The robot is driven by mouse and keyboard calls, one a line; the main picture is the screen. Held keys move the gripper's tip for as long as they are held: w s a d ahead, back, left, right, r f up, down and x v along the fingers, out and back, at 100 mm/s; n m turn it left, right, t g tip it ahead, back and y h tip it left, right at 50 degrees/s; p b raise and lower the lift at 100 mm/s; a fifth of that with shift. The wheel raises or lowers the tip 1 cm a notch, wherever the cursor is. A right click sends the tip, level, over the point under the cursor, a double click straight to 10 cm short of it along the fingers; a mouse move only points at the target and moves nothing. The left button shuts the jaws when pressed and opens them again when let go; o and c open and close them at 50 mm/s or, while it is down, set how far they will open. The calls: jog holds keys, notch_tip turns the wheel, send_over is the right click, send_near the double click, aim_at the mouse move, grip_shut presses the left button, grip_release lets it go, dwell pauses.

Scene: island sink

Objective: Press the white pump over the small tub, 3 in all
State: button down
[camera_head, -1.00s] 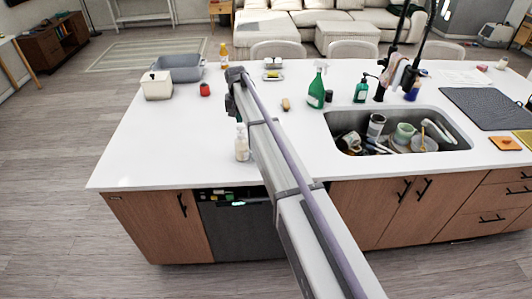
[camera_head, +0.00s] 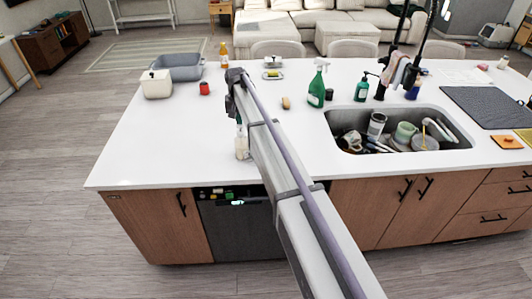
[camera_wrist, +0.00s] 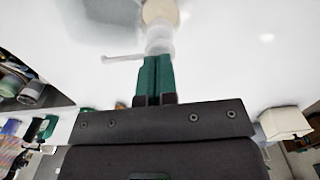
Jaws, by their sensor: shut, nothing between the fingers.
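The white pump bottle (camera_head: 242,147) stands upright near the front edge of the counter, left of my arm. In the wrist view its pale pump head (camera_wrist: 158,42) is at the top middle, with a thin nozzle (camera_wrist: 122,58) pointing left. My gripper (camera_head: 239,121) is above the bottle, pointing down. In the wrist view its green fingers (camera_wrist: 156,57) are shut together, with nothing between them. Their tips overlap the pump head; I cannot tell whether they touch or press it. I cannot make out a small tub under the nozzle.
A sink with dishes (camera_head: 398,130) is to the right. A green spray bottle (camera_head: 317,84) and a dark green pump bottle (camera_head: 361,89) stand behind it. A white box (camera_head: 156,85), a grey bin (camera_head: 180,67) and a red item (camera_head: 204,88) are at the back left.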

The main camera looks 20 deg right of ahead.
jog(key=shift+f+b, duration=1.05)
jog(key=shift+f, duration=0.05)
jog(key=shift+r, duration=0.1)
notch_tip(320, 180, up, 4)
jog(key=p, duration=0.4)
jog(key=shift+f, duration=0.2)
jog(key=shift+f, duration=0.15)
jog(key=shift+f+b, duration=1.7)
jog(key=shift+b, duration=0.2)
jog(key=shift+r+p, duration=1.85)
